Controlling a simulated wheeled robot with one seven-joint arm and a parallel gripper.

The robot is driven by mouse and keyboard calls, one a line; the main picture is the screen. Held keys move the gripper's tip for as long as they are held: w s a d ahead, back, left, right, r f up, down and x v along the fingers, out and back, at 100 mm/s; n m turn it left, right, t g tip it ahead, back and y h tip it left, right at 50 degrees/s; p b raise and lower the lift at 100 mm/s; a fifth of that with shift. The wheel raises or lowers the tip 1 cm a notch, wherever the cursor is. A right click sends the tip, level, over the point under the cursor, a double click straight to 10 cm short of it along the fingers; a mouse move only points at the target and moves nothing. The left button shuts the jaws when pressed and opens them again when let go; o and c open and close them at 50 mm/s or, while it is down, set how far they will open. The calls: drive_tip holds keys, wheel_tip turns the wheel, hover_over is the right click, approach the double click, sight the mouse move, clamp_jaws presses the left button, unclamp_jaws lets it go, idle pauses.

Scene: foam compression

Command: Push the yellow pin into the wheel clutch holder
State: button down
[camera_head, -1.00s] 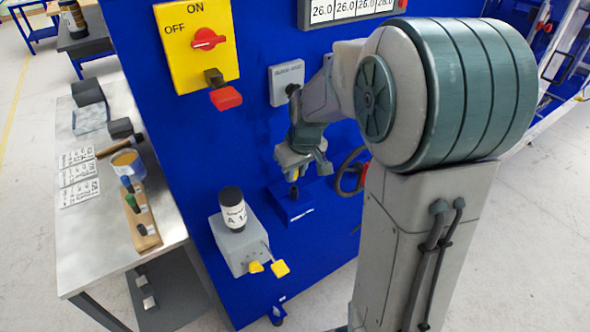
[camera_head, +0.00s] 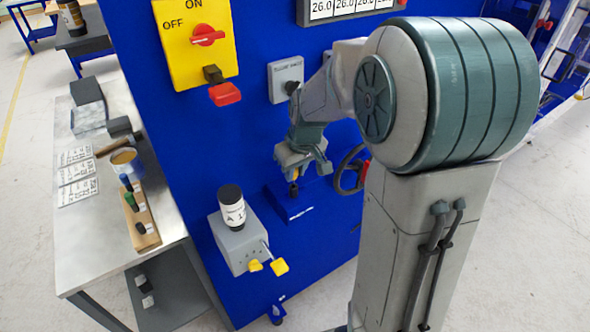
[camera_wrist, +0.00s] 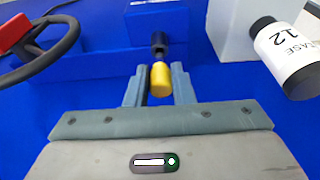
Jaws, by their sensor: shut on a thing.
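The yellow pin (camera_wrist: 160,79) sits between the fingertips of my gripper (camera_wrist: 158,86) in the wrist view. My gripper is shut on it. A short dark cylindrical piece (camera_wrist: 158,42) lies between the pin's far end and the blue block (camera_wrist: 178,24). I cannot tell whether the dark piece belongs to the pin or the holder. In the camera_head view my gripper (camera_head: 298,168) is just above the blue block (camera_head: 290,209) on the blue panel, with a bit of yellow (camera_head: 295,178) at its tips. The exact depth of the pin is hidden.
A dark handwheel (camera_head: 351,172) is close right of my gripper. A grey box (camera_head: 238,248) with a black-capped labelled bottle (camera_head: 232,210) and yellow tabs stands left of the block. A yellow switch plate (camera_head: 197,45) with a red lever is above left.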

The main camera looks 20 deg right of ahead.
sight(294, 184)
drive_tip(key=shift+s+b+x, duration=0.15)
drive_tip(key=shift+b+x, duration=0.55)
drive_tip(key=shift+x, duration=0.1)
drive_tip(key=shift+s+b+x, duration=0.2)
drive_tip(key=shift+b+x, duration=0.5)
drive_tip(key=shift+x, duration=0.05)
drive_tip(key=c, duration=1.2)
unclamp_jaws()
drive_tip(key=shift+d, duration=0.1)
drive_tip(key=shift+o, duration=0.2)
drive_tip(key=shift+w+a+p+v, duration=0.1)
drive_tip(key=shift+w+p+v, duration=0.1)
drive_tip(key=shift+p+v, duration=0.65)
drive_tip(key=shift+w+a+p+v, duration=0.1)
drive_tip(key=shift+w+p+v, duration=0.3)
drive_tip(key=shift+v, duration=0.7)
drive_tip(key=shift+w+p+v, duration=0.1)
drive_tip(key=shift+p+v, duration=0.7)
drive_tip(key=shift+v, duration=0.15)
drive_tip(key=shift+r, duration=0.2)
